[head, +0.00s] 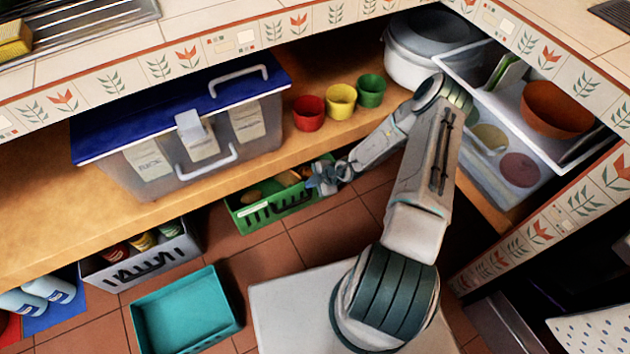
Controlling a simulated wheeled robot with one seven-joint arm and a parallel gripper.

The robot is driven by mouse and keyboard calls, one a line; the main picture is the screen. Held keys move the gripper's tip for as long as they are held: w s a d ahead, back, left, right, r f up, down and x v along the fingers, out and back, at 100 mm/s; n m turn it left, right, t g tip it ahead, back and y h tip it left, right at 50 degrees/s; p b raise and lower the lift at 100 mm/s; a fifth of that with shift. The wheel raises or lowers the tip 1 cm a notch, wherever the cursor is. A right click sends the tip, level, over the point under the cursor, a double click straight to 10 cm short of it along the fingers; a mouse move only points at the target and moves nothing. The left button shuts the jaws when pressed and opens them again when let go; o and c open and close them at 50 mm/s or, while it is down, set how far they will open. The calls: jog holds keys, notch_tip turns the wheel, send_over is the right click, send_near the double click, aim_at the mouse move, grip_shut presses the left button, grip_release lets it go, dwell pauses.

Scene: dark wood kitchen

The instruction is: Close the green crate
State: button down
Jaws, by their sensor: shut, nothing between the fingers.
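The green crate (246,224) stands low, partly under the wooden shelf, with brown items (288,178) showing inside. It looks pulled partly out from beneath the shelf; its back part is hidden by the shelf edge. My gripper (318,180) is shut and empty at the crate's right end, close to its rim. I cannot tell whether it touches the crate.
A grey crate (118,274) with jars stands left of the green crate. A teal bin (186,310) sits on the tiled floor in front. The shelf (40,228) holds a blue-lidded box (165,172) and red, yellow and green cups (340,101).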

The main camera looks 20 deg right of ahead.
jog(key=s+d+r+p, duration=0.4)
jog(key=s+d+r, duration=0.2)
jog(key=s+r, duration=0.1)
jog(key=shift+d+r, duration=0.15)
jog(key=shift+r, duration=0.3)
